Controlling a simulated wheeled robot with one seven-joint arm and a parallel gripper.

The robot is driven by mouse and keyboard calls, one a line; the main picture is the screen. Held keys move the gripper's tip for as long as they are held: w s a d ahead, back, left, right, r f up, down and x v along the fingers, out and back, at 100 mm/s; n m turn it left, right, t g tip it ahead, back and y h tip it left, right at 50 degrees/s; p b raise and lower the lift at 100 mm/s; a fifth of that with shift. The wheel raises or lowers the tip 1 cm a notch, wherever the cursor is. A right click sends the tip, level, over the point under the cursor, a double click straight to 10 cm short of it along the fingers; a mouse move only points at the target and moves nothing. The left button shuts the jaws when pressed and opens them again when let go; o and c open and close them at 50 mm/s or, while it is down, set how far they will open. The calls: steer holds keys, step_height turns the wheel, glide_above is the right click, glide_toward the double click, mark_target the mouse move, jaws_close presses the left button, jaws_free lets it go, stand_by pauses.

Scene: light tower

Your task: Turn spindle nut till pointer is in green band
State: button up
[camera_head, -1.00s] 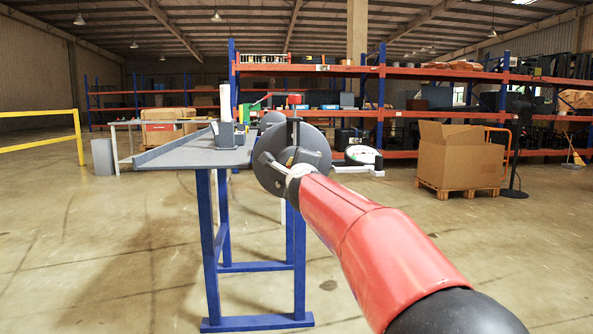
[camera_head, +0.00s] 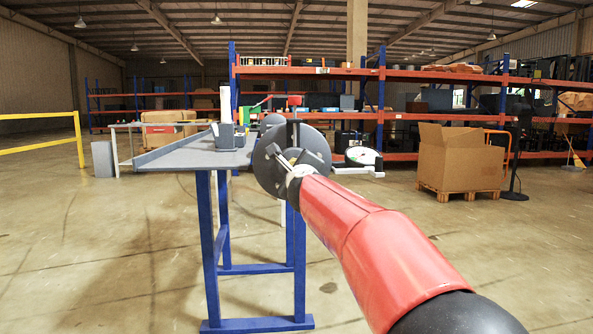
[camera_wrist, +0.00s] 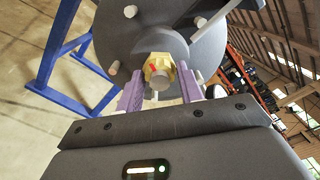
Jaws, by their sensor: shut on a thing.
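The spindle nut (camera_wrist: 158,72) is a brass-coloured hex piece with a red mark, at the hub of a dark round flange (camera_wrist: 150,28) in the wrist view. My gripper (camera_wrist: 160,92) has its two purple fingers on either side of the nut and is shut on it. In the head view the flange (camera_head: 272,163) stands at the right end of the bench, and my arm covers the nut there. A round white-faced dial (camera_head: 361,157) lies to the right of the flange. Its pointer and green band are too small to read.
The grey bench (camera_head: 200,155) on blue legs extends left of the flange, with a grey block (camera_head: 226,138) on it. Pegs (camera_wrist: 112,68) stick out of the flange near my fingers. A cardboard box (camera_head: 460,158) stands on a pallet at the right. Open floor lies around.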

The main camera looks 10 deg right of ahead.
steer(key=o, duration=1)
steer(key=shift+f, duration=0.1)
steer(key=s, duration=0.7)
steer(key=shift+s+a+b, duration=0.25)
steer(key=shift+s+b, duration=0.15)
steer(key=shift+b, duration=0.05)
